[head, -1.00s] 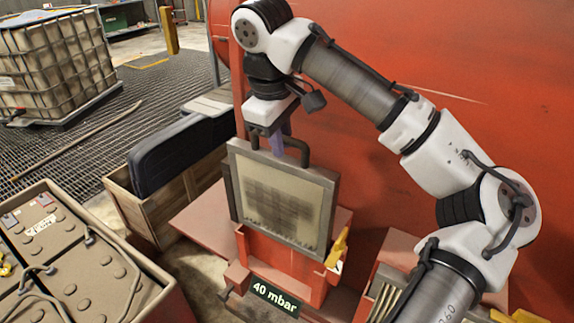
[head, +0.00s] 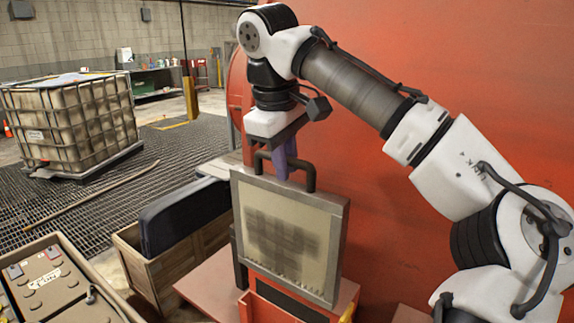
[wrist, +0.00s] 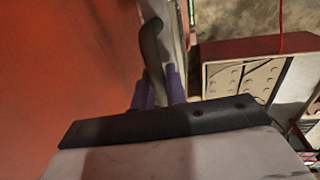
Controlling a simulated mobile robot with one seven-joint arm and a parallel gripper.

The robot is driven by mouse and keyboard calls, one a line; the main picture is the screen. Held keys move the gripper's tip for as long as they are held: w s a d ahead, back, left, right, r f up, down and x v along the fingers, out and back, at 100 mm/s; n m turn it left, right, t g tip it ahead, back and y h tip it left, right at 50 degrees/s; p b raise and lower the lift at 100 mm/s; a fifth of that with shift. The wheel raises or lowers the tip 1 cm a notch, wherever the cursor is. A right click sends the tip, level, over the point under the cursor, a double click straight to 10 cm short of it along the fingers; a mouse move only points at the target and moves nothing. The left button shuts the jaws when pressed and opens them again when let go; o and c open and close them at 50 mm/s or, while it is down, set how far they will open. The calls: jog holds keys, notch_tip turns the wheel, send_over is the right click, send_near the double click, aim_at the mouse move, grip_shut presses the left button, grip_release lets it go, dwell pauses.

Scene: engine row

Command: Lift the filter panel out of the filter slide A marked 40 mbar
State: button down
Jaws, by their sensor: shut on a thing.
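The filter panel (head: 288,235) is a pale, dirty square sheet in a grey metal frame with a dark handle (head: 309,177) on top. My gripper (head: 284,172), with purple fingers, is shut on that handle and holds the panel upright. The red filter slide (head: 262,308) is below, partly cut off by the picture's bottom edge. The panel's lower edge is at or just above the slide's dark opening; I cannot tell if it is fully clear. In the wrist view, the handle (wrist: 152,50) runs between my fingers. The 40 mbar label is out of view now.
A large red tank wall (head: 400,60) stands close behind the panel and arm. A wooden crate (head: 185,255) holding a dark padded piece (head: 180,220) is on the left. A battery box (head: 50,285) is at lower left. A caged container (head: 70,120) stands farther back on the grating.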

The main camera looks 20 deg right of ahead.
jog(key=shift+a, duration=0.1)
jog(key=s+a, duration=1)
jog(key=a, duration=0.2)
jog(key=shift+s, duration=0.15)
dwell(0.8)
